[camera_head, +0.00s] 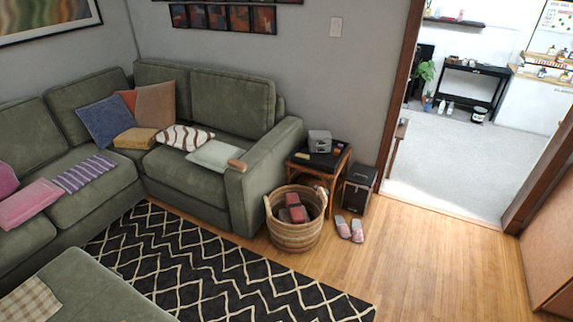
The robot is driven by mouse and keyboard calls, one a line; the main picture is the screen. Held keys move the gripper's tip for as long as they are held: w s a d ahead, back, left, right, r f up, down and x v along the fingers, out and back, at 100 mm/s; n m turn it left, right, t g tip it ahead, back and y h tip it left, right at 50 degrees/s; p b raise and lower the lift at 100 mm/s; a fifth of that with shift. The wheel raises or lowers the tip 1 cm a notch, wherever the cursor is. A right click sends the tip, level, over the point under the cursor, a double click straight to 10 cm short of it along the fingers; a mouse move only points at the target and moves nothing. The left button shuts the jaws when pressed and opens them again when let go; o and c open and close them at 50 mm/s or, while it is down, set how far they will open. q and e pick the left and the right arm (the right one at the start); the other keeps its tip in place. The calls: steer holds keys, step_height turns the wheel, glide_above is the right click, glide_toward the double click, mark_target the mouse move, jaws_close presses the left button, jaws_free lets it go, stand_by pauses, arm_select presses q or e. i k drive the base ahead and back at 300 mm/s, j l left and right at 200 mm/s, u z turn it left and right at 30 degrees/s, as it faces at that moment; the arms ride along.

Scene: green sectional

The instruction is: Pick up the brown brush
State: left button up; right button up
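Neither of my grippers shows in the head view.
A woven basket (293,236) holding dark red items stands before the sofa arm. A small side table (322,163), a black box (357,188) and pink slippers (350,229) are nearby. The wooden floor (430,265) is clear. A doorway opens at right.

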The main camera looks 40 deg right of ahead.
mark_target(239, 167)
steer(key=z, duration=1.1)
steer(key=u, duration=1)
steer(key=z, duration=0.5)
steer(key=i+z, duration=0.1)
steer(key=z, duration=0.9)
steer(key=i+z, duration=0.1)
steer(key=z, duration=0.9)
steer(key=i+j+z, duration=0.1)
steer(key=z, duration=0.4)
steer(key=j+z, duration=0.1)
steer(key=z, duration=0.4)
steer(key=i+j+z, duration=0.1)
steer(key=j+z, duration=0.75)
steer(key=i+j, duration=0.1)
steer(key=j, duration=0.3)
steer(key=j+u, duration=0.15)
steer(key=j, duration=0.2)
steer(key=i+j, duration=0.15)
steer(key=j, duration=0.2)
steer(key=u, duration=0.05)
